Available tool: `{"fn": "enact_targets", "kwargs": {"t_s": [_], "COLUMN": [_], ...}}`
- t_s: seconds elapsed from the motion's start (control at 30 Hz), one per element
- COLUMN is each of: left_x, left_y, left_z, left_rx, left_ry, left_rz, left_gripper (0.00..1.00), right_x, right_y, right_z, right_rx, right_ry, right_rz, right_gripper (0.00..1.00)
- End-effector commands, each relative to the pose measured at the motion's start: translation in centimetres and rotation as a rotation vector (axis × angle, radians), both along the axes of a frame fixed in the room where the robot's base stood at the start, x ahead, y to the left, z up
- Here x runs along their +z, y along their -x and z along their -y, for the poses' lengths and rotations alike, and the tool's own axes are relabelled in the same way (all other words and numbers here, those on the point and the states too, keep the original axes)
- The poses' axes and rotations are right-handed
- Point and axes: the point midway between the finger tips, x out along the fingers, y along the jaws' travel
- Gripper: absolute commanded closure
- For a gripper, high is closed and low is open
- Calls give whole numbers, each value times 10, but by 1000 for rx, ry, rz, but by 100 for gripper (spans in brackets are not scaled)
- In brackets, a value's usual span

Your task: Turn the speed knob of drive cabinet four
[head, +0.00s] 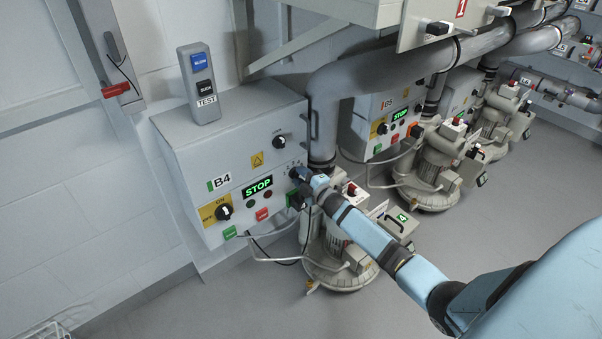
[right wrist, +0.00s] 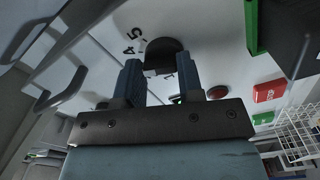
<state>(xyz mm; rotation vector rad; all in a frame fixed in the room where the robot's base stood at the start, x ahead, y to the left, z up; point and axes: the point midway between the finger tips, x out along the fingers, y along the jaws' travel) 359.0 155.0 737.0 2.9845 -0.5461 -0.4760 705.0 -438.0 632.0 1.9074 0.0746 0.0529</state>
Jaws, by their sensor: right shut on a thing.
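Drive cabinet four (head: 185,160), marked B4, is a grey box on the wall; its green display (head: 257,187) reads STOP. My right gripper (head: 299,178) reaches the right part of its front panel. In the right wrist view its two fingers (right wrist: 160,82) are shut on a black knob (right wrist: 165,50), the speed knob, with the numerals 4 and 5 printed beside it. The fingers hide part of the knob and its scale. My left gripper is not in view.
A black rotary switch (head: 224,212) on a yellow plate and another black knob (head: 279,142) are on the same panel. A TEST box (head: 200,85) stands on top. A grey pipe (head: 325,110) and a blower (head: 340,265) stand close on the right. Cabinet B5 (head: 385,115) is beyond.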

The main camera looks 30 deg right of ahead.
Motion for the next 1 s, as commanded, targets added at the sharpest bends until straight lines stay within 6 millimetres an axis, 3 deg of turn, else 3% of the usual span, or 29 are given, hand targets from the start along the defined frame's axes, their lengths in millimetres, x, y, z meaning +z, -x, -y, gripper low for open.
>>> {"fn": "enact_targets", "kwargs": {"t_s": [0.3,0.7,1.0], "left_x": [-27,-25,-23], "left_y": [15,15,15], "left_z": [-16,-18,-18], "left_rx": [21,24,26], "left_ry": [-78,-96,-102], "left_rz": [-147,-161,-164], "left_gripper": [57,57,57], "right_x": [1,-2,-3], "right_y": [0,0,0], "right_z": [1,1,2], "right_rx": [0,1,0], "right_ry": [-301,-652,-823], "right_rz": [-26,-53,-67], "right_gripper": [89,89,89]}}
